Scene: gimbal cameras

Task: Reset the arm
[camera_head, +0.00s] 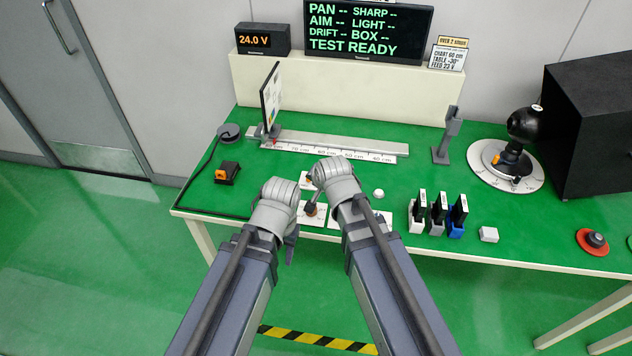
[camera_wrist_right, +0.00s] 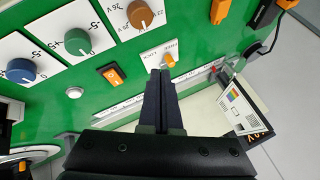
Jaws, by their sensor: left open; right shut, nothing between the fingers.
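Both of my arms reach over the front of the green bench in the head view. My left gripper (camera_head: 291,245) hangs down at the bench's front edge; it is open and holds nothing, and its fingers are partly hidden. My right gripper (camera_wrist_right: 161,95) is shut and empty in the right wrist view. Its tips are close to a small orange toggle switch (camera_wrist_right: 170,62) on a white labelled plate; I cannot tell whether they touch it. In the head view my right wrist (camera_head: 337,172) hides most of that gripper.
Brown (camera_wrist_right: 140,14), green (camera_wrist_right: 78,42) and blue (camera_wrist_right: 20,70) knobs and an orange rocker switch (camera_wrist_right: 111,75) lie close by. A ruled rail (camera_head: 340,144) carries an upright chart (camera_head: 270,97).

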